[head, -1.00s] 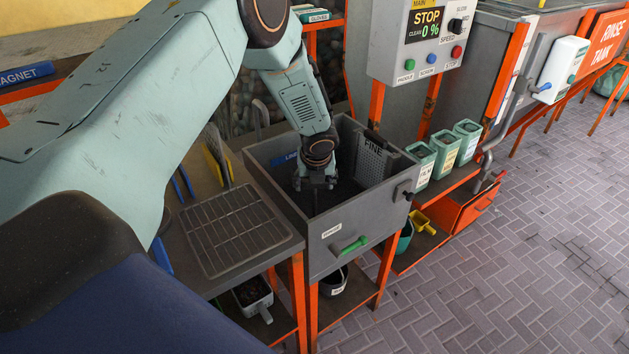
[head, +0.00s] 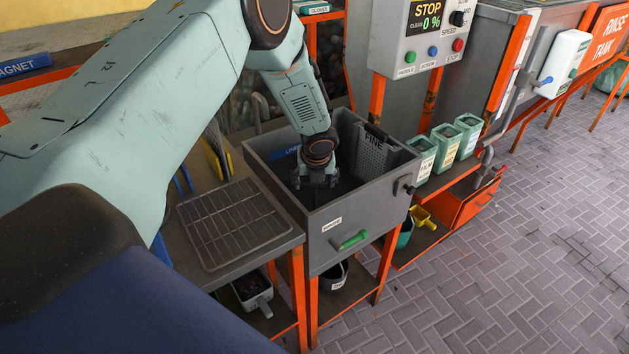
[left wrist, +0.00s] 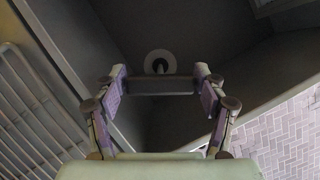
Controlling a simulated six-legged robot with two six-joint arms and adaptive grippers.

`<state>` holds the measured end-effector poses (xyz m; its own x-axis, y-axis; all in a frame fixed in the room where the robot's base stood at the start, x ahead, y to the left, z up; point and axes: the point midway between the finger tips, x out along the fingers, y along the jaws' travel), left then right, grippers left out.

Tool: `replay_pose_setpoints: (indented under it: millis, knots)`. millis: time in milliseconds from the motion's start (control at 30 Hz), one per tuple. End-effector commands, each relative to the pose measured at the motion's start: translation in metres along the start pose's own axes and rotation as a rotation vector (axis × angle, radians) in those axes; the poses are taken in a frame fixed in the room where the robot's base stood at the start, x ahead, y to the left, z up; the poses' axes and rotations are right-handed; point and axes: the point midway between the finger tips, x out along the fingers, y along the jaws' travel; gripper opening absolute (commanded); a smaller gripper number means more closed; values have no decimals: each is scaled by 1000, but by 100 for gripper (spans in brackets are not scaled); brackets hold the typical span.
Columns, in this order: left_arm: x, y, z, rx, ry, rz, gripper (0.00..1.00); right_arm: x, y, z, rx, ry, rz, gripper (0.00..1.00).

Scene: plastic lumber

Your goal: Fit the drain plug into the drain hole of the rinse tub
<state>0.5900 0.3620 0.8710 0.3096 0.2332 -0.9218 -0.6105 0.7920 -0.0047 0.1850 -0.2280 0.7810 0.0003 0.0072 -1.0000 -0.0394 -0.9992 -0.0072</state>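The rinse tub (head: 345,222) is a grey open box with a dark inside, in the middle of the head view. My left gripper (head: 314,182) points down inside it. In the left wrist view its two fingers (left wrist: 160,86) stand well apart, with a dark crossbar, apparently the drain plug's handle (left wrist: 160,87), spanning between their pads. Past the bar a pale ring with a dark centre, which looks like the drain hole (left wrist: 159,62), shows on the dark tub floor. A short pale stem shows over the ring. The bar hides whatever lies beneath it. My right gripper is in neither view.
A wire drying rack (head: 232,222) lies left of the tub. A perforated panel marked FINE (head: 372,155) stands inside the tub's back right. Green containers (head: 446,145) stand on the right shelf. A green handle (head: 351,240) juts from the tub's front. The paved floor on the right is clear.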

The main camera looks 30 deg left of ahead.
Motion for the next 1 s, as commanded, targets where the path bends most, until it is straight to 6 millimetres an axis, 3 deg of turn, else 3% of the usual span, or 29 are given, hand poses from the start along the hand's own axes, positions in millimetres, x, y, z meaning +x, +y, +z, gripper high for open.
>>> replay_pose_setpoints:
  millis: [200, 567, 767, 1000]
  knots:
    - [0, 0, 0, 0, 0, 0, 91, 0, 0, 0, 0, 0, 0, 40]
    - [-3, 0, 0, 0, 0, 0, 91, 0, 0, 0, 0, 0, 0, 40]
    - [-29, -1, 1, 1, -1, -3, 91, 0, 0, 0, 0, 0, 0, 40]
    - [-75, -1, 1, 0, -2, -2, 91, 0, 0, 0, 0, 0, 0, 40]
